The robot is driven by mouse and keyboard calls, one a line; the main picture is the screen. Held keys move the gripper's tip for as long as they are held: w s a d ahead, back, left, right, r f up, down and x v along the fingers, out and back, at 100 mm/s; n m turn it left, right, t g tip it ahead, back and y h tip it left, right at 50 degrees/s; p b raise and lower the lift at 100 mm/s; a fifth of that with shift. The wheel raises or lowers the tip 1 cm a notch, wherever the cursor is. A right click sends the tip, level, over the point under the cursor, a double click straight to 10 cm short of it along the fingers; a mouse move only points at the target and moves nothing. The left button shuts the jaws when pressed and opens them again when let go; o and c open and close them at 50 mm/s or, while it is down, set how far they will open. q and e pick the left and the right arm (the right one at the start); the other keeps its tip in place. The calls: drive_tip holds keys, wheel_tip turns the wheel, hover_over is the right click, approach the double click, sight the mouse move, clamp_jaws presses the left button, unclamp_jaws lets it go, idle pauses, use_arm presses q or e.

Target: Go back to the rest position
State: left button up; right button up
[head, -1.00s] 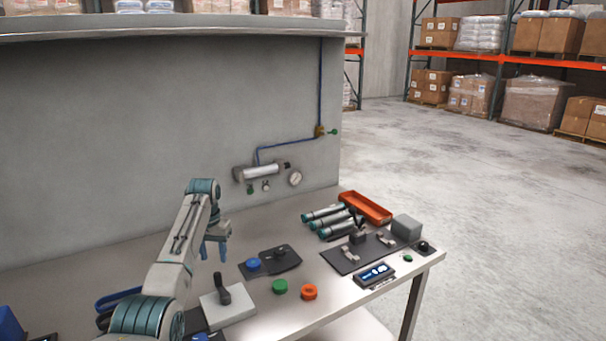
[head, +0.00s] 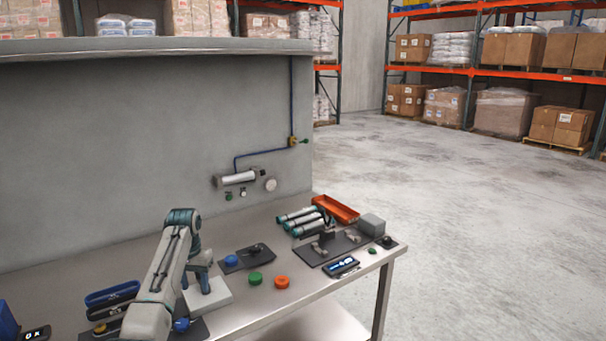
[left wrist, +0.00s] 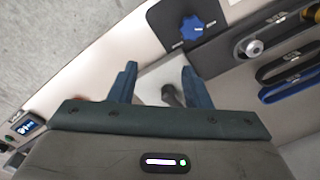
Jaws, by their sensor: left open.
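My left gripper (head: 203,278) is open, fingers pointing down, over a pale square block (head: 215,296) on the steel bench (head: 290,322). In the left wrist view my left gripper (left wrist: 160,84) has its two blue fingers apart. The dark upright handle (left wrist: 172,96) of that block shows between them, nearer the right finger. I cannot tell whether the fingertips reach down beside it. In the head view the gripper hides the handle. My right gripper is not in view.
Green (head: 255,278) and orange (head: 282,282) caps sit right of the block. Beyond are grey-green cylinders (head: 297,216), an orange tray (head: 336,208) and a grey cube (head: 371,224). A grey wall (head: 130,150) stands behind.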

use_arm(q)
drive_tip(key=s+f+t, duration=0.2)
drive_tip(key=s+f, duration=1.7)
drive_tip(key=s, duration=0.2)
drive_tip(key=s+d+r+t, duration=0.1)
drive_tip(key=s+r, duration=0.2)
drive_tip(key=s, duration=1.2)
drive_tip(key=s+d+r+t, duration=0.1)
drive_tip(key=s+d+r, duration=0.15)
drive_tip(key=s, duration=1.35)
drive_tip(key=a+f+g+b, duration=0.2)
drive_tip(key=a+f+b, duration=0.1)
drive_tip(key=f, duration=2.8)
drive_tip(key=s+f+b, duration=0.1)
drive_tip(key=s+f, duration=0.8)
drive_tip(key=f, duration=0.2)
drive_tip(key=s+a+f+g, duration=0.1)
drive_tip(key=s+f, duration=0.8)
drive_tip(key=f, duration=0.2)
drive_tip(key=shift+s+a+f+y+b, duration=0.25)
drive_tip(key=shift+a+f+y+b, duration=0.05)
drive_tip(key=shift+f+b, duration=0.1)
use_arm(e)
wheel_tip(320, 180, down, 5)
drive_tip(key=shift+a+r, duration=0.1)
